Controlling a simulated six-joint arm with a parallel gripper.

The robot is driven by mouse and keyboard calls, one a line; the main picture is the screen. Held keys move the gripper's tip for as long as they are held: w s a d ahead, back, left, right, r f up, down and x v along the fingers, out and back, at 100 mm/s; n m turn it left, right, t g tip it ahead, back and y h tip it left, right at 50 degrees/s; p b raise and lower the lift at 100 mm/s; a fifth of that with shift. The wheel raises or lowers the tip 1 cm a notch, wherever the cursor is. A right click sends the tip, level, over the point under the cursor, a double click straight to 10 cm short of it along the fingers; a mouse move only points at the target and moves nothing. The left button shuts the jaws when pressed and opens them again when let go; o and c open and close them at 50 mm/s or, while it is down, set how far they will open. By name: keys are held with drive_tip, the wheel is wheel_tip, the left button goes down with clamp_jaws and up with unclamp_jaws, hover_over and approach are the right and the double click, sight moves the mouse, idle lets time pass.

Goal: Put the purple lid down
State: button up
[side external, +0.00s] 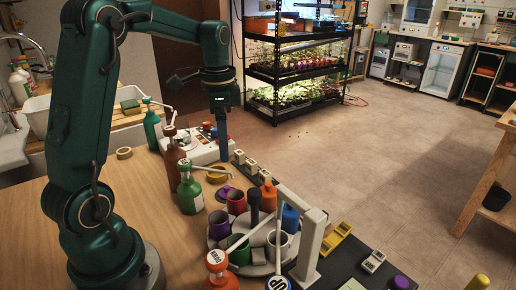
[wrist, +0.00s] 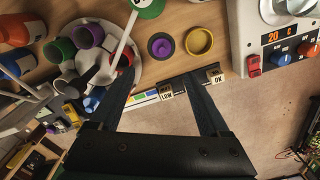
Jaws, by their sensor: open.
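The purple lid (wrist: 161,47), round with a raised knob, lies on the wooden table beside a yellow ring (wrist: 199,41) in the wrist view. In the side view the lid (side external: 223,192) shows small, just right of the green bottle (side external: 190,190), with the yellow ring (side external: 217,174) behind it. My gripper (side external: 223,158) points down above the table's far edge in the side view. In the wrist view my gripper (wrist: 161,72) is open, with nothing between its fingers; the lid is apart from both fingertips.
A round grey carousel (side external: 218,241) with coloured cups and a white frame stands at front centre. Several bottles stand left of my gripper. A white control box (wrist: 275,40) is at right in the wrist view. Small labelled blocks (wrist: 165,92) line the table edge.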

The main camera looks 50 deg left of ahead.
drive_tip(key=s+d+r+n+t, duration=0.2)
drive_tip(key=s+d+n+t, duration=0.3)
drive_tip(key=s+d, duration=0.6)
drive_tip(key=d, duration=0.3)
drive_tip(key=shift+s+r, duration=0.3)
